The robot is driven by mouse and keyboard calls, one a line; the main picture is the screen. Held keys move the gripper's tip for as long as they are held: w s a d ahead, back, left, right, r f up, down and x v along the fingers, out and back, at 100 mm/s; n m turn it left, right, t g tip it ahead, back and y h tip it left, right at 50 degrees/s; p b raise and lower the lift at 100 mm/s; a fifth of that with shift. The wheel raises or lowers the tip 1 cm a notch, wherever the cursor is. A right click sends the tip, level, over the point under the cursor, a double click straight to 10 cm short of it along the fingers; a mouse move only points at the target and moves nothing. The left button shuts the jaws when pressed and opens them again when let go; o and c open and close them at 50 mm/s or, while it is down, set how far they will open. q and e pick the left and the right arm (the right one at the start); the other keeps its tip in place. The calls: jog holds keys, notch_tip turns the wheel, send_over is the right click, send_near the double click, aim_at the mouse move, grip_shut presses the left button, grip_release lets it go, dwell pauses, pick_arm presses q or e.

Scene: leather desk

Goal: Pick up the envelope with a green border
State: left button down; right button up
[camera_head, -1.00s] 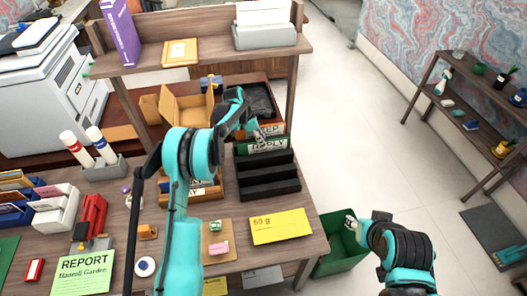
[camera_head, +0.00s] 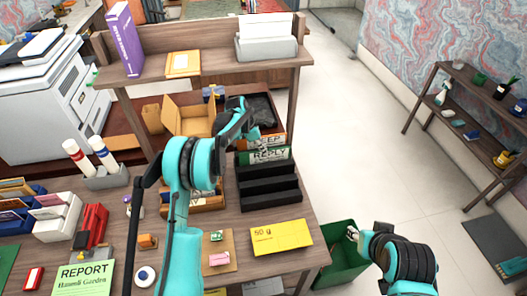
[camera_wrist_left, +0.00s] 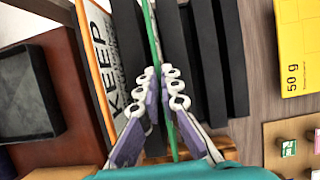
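The envelope with a green border (camera_head: 271,155), lettered REPLY, stands upright in a slot of the black rack (camera_head: 270,196), behind which an orange-bordered envelope (camera_head: 273,140) lettered KEEP stands. In the left wrist view, the green-bordered envelope (camera_wrist_left: 151,32) shows edge-on as a thin green strip. My left gripper (camera_head: 256,136) is at its upper edge. In the left wrist view, the left gripper's fingertips (camera_wrist_left: 158,72) lie on either side of the strip and appear closed against it. My right gripper (camera_head: 351,233) is beside the green bin, far from the rack; its fingers are too small to read.
A yellow 50 g envelope (camera_head: 281,237) lies right of front on the desk. A wooden shelf (camera_head: 210,62) rises behind the rack. An open cardboard box (camera_head: 192,115) stands left of my left gripper. A green bin (camera_head: 342,262) stands beyond the desk's right edge.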

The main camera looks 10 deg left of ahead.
pick_arm(q)
notch_tip(320, 180, up, 6)
jog(key=shift+r+p, duration=0.1)
jog(key=shift+p, duration=0.5)
jog(key=s+d, duration=0.3)
jog(key=s, duration=0.6)
jog(key=s+d, duration=0.4)
jog(key=s, duration=0.5)
jog(key=shift+d+f+p, duration=0.25)
jog(key=shift+p, duration=0.15)
